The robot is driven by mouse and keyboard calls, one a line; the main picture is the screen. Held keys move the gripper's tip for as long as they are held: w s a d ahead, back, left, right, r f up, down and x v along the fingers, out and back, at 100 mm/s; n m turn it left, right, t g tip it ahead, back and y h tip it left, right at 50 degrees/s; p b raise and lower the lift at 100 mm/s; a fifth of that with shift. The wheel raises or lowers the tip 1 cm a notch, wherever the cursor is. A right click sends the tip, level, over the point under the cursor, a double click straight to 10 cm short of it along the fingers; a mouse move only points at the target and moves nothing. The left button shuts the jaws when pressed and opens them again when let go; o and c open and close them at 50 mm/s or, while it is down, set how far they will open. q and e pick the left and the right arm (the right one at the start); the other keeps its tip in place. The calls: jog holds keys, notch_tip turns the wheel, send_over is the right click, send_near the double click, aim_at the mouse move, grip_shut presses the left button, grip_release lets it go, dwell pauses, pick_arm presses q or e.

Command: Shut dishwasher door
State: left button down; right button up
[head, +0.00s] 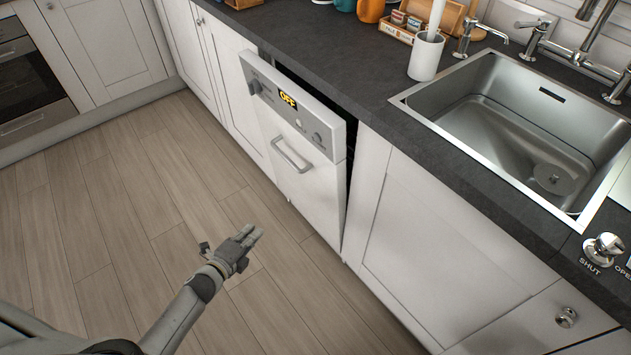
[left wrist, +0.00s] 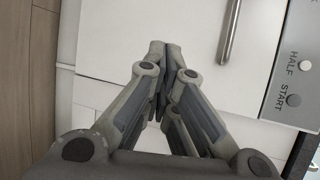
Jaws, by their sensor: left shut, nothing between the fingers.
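The dishwasher door (head: 308,185) is white with a grey control panel (head: 292,105) along its top and a bar handle (head: 290,155) below that. It is tilted a little way out from the cabinet front, with a dark gap behind its upper edge. My left gripper (head: 252,236) is in front of the door, to the lower left of the handle, over the floor. In the left wrist view the gripper (left wrist: 165,48) is shut with nothing in it and points at the door's white face (left wrist: 120,40). The handle (left wrist: 229,30) is to its right. My right gripper is not visible.
A dark worktop (head: 330,60) runs above the cabinets, with a steel sink (head: 500,125) at the right. A white cup (head: 426,56) stands beside the sink. The wooden floor (head: 130,200) in front of the door is clear. An oven (head: 25,80) is at far left.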

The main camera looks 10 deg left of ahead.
pick_arm(q)
jog(key=w+d+r+m+t+h+b, duration=0.2)
jog(key=w+r+m+h+b, duration=0.35)
jog(key=m, duration=0.45)
jog(key=m+g+h+b, duration=0.1)
jog(key=m+h+b, duration=0.3)
jog(key=m+b, duration=0.55)
send_near(320, 161)
jog(key=shift+m+y, duration=0.25)
jog(key=shift+m, duration=0.7)
jog(key=p+x, duration=0.2)
jog(key=x, duration=0.4)
jog(key=shift+s+d+r+p, duration=0.1)
jog(key=shift+p, duration=0.3)
jog(key=shift+w+d, duration=0.4)
jog(key=shift+w, duration=0.1)
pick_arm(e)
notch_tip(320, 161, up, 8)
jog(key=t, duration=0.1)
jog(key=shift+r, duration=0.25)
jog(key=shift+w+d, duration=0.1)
